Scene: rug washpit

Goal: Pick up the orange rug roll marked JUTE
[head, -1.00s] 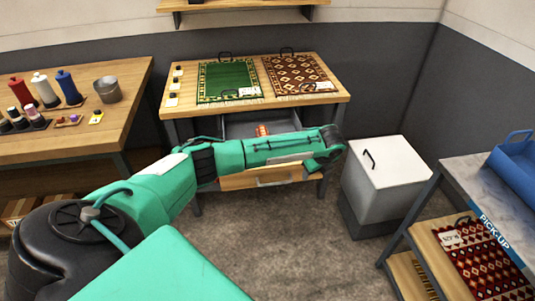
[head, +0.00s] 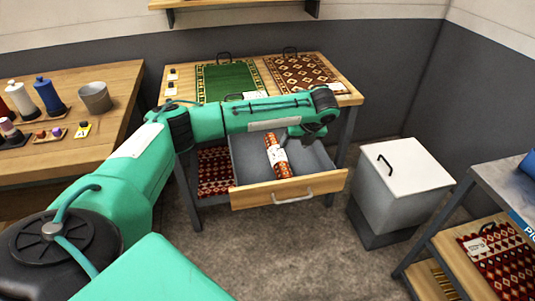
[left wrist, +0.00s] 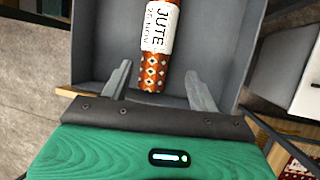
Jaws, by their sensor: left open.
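The orange patterned rug roll (head: 279,158) lies in the open grey drawer (head: 308,158) under the wooden table. In the left wrist view the roll (left wrist: 151,75) carries a white label reading JUTE and 25 NOV. My left gripper (head: 291,139) is above the drawer, over the roll. In the left wrist view its two fingers (left wrist: 157,84) are apart, one on each side of the roll's near end, with space between them and the roll. I cannot tell the height of the fingers above it. My right gripper is not in view.
A green rug (head: 229,82) and a brown patterned rug (head: 298,73) lie on the table above the drawer. A white-lidded bin (head: 405,178) stands to the right, beside a shelf unit (head: 437,243). A workbench (head: 92,135) with bottles is at the left. The floor in front is clear.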

